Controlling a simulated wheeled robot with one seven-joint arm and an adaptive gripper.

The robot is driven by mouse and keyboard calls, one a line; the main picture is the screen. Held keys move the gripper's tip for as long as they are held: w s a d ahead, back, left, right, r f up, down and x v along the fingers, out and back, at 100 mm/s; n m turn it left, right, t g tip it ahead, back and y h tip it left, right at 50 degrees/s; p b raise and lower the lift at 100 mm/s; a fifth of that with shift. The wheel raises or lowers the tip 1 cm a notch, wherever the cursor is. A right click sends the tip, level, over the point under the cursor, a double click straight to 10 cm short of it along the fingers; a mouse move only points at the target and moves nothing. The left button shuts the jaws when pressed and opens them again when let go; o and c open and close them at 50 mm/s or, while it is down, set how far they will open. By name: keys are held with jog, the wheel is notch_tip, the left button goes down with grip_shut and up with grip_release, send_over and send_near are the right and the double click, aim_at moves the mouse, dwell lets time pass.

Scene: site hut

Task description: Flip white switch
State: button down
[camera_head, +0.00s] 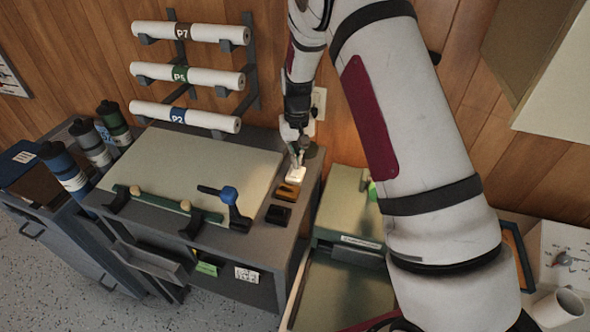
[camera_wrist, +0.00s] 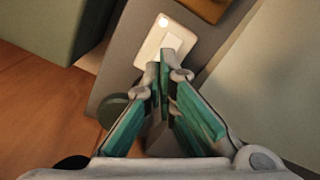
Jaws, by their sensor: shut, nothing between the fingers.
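The white switch (camera_head: 296,174) is a pale plate near the right edge of the grey cabinet's top. In the wrist view the switch (camera_wrist: 158,42) shows a white rocker and a small lit spot at its upper end. My gripper (camera_head: 300,158) points down just above the switch. In the wrist view my gripper's fingertips (camera_wrist: 165,72) are together and empty, at the lower end of the plate, overlapping it in the picture. I cannot tell whether they touch the rocker.
A brown block (camera_head: 288,192) and a black block (camera_head: 278,214) sit just in front of the switch. White rolls (camera_head: 185,116) hang behind. A green case (camera_head: 345,212) stands to the right.

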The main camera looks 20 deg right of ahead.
jog(key=shift+f, duration=0.75)
dwell(0.3)
jog(key=shift+r+p, duration=0.35)
jog(key=shift+r, duration=3.2)
